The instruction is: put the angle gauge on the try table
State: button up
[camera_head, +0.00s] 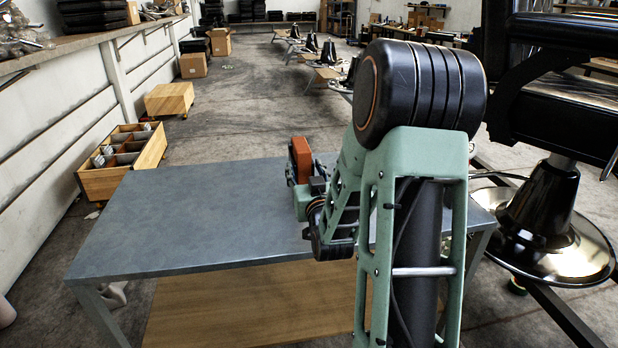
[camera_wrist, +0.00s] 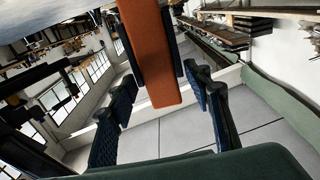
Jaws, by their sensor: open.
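An orange block with dark sides, which looks like the angle gauge (camera_head: 301,158), stands near the far edge of a grey-blue table (camera_head: 190,215). In the wrist view the orange piece (camera_wrist: 150,60) shows between and beyond the fingertips. My gripper (camera_wrist: 162,92) is open, with one dark finger on each side of it. I see a gap on both sides and cannot tell any contact. In the head view my arm hides most of the gripper and the table's right part. I cannot tell whether this table is the try table.
A barber chair (camera_head: 565,100) on a round metal base (camera_head: 545,258) stands close at the right. A wooden compartment box (camera_head: 123,165) sits on the floor behind the table's left end. A wall shelf (camera_head: 70,42) runs along the left. The table's left half is clear.

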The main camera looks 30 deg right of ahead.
jog(key=v, duration=0.5)
jog(key=shift+s+a, duration=0.1)
jog(key=shift+s, duration=0.25)
